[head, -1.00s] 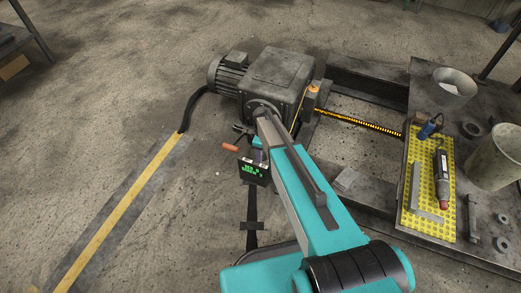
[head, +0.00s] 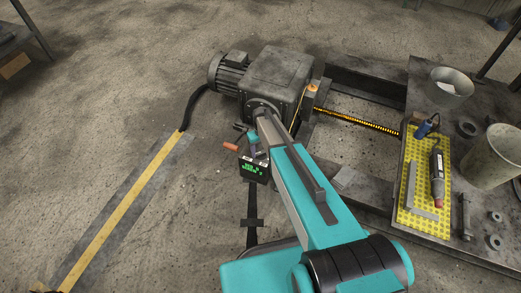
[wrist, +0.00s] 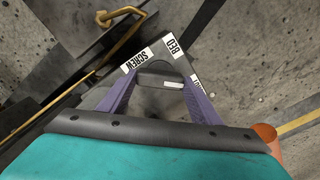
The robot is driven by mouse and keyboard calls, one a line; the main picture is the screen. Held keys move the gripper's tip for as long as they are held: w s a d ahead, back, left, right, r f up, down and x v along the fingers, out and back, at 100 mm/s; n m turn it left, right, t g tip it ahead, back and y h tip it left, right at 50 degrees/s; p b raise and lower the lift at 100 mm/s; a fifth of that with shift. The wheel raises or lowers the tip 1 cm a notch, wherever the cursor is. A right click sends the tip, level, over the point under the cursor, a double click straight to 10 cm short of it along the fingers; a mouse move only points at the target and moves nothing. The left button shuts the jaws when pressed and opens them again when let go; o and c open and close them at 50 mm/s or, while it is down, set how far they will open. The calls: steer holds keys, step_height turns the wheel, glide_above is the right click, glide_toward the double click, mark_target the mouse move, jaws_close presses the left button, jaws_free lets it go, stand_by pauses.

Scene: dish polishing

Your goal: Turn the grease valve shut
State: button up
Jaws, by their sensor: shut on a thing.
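In the wrist view, my gripper (wrist: 160,88) has its purple fingers closed on the sides of a grey rounded handle (wrist: 160,68) with a white mark. I take it to be the grease valve's handle. In the head view, my gripper (head: 253,151) is mostly hidden by my arm. A small dark box with a green text display (head: 254,170) is just below it, with white labels along its top edge.
An orange handle (head: 231,147) sticks out close left of my gripper. A grey gearbox with motor (head: 278,75) stands behind. A bench on the right bears a yellow mat (head: 405,215), a rotary tool (head: 437,175) and buckets.

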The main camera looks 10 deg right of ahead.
mark_target(262, 151)
steer(key=shift+w+d+r+m, duration=0.1)
steer(key=shift+w+m, duration=0.1)
steer(key=shift+m, duration=0.2)
steer(key=o, duration=1.1)
steer(key=shift+s, duration=0.1)
steer(key=shift+r, duration=0.1)
step_height(262, 151, up, 14)
steer(key=shift+f+p, duration=0.25)
steer(key=shift+p, duration=0.5)
